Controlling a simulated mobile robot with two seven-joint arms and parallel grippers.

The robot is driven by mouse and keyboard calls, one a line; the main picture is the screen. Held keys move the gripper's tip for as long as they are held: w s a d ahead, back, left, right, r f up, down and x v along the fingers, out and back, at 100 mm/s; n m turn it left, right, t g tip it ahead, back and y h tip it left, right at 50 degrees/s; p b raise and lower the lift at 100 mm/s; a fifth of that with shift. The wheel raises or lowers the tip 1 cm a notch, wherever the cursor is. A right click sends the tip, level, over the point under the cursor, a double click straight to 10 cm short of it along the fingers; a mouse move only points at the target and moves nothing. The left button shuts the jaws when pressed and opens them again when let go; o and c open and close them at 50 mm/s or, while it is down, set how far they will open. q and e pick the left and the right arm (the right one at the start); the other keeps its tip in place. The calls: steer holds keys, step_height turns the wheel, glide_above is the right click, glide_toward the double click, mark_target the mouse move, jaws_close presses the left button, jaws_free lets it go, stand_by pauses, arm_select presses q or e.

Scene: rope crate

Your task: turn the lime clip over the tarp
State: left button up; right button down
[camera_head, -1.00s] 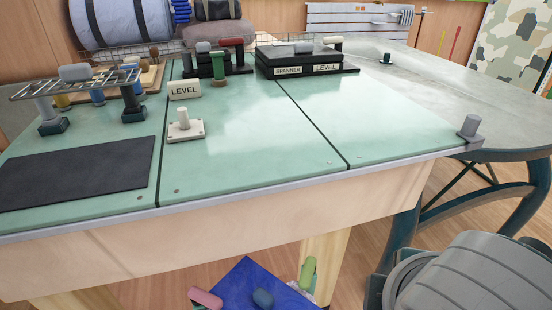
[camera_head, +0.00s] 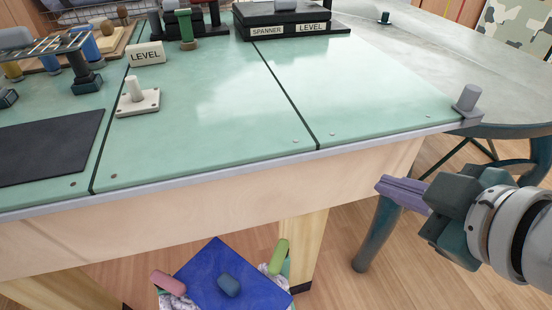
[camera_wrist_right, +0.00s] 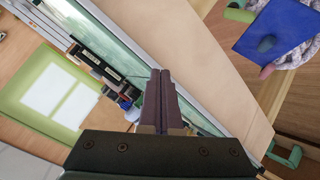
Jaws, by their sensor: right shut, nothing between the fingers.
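The lime clip (camera_head: 278,256) sits at the right edge of the blue tarp (camera_head: 232,285), low in front of the workbench. The tarp lies flat over a crate whose contents show only at the edges. A pink clip (camera_head: 168,282) is at the tarp's left edge, and a blue handle (camera_head: 229,285) stands on its middle. In the wrist view the lime clip (camera_wrist_right: 239,12) and the tarp (camera_wrist_right: 275,40) are at the top right. My right gripper (camera_head: 384,188) is shut and empty, right of and above the lime clip, well apart from it. My left gripper is out of view.
The green-topped workbench (camera_head: 210,130) stands behind the crate, its front edge above it. A grey post (camera_head: 467,98) is at the bench's right corner. A wooden leg (camera_head: 303,235) stands close behind the lime clip. Open floor (camera_head: 400,280) lies to the right.

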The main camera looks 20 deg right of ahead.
steer(key=w+f+n+t+y+b, duration=0.1)
steer(key=w+f+n+t+b, duration=0.15)
steer(key=f+b, duration=0.55)
steer(key=n+g+y+b, duration=0.3)
steer(key=n+y+b, duration=1.25)
steer(key=b, duration=1.25)
glide_toward(294, 279)
step_height(294, 279, up, 4)
steer(key=s+d+n+h, duration=0.2)
steer(key=d+n, duration=0.1)
steer(key=b+x, duration=0.3)
steer(key=x, duration=1)
steer(key=shift+s+a+b, duration=0.15)
steer(key=shift+a+b, duration=0.15)
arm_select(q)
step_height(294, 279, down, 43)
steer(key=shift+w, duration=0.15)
arm_select(e)
steer(key=shift+r, duration=0.1)
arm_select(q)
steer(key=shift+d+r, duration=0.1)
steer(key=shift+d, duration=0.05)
